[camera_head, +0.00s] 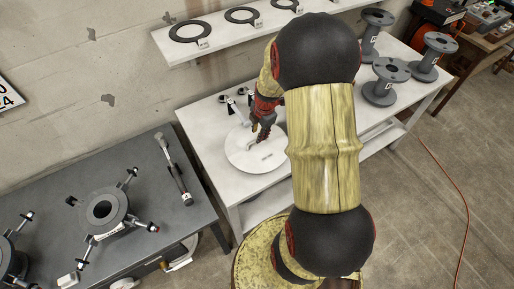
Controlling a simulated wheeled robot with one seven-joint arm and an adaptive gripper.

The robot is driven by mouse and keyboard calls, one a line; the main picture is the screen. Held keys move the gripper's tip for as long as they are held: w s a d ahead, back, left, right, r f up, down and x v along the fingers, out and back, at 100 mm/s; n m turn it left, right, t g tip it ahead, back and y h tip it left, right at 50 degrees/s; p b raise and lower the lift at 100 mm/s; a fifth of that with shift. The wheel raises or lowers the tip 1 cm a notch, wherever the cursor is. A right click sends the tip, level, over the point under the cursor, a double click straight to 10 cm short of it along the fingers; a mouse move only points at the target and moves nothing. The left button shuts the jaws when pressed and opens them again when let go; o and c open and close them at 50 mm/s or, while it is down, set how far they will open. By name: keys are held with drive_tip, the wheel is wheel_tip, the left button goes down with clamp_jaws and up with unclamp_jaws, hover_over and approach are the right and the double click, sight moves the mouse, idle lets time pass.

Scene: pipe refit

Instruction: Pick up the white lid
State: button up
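The white lid (246,161) is a flat round disc with a small dark handle (251,144) near its middle. It lies on the white table (206,134), left of my arm. My gripper (255,138) is over the lid, close to the handle. The fingers are small and dark here, and I cannot tell whether they touch the handle or are open or shut. My arm hides the table's middle and the right side of the lid's surroundings.
Several grey flanged spools (386,82) stand on the right of the table. A shelf above holds dark rings (190,31). A dark bench (60,208) at left holds a flanged pipe part (103,209) and a torque wrench-like tool (174,170). An orange cable (447,175) lies on the floor.

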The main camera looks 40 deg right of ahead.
sight(257, 145)
drive_tip(key=f, duration=0.3)
drive_tip(key=f+b, duration=0.1)
drive_tip(key=shift+w+a+f, duration=0.1)
drive_tip(key=shift+w+f, duration=0.15)
drive_tip(key=shift+f, duration=0.15)
drive_tip(key=shift+c, duration=0.5)
clamp_jaws()
drive_tip(key=shift+r, duration=0.1)
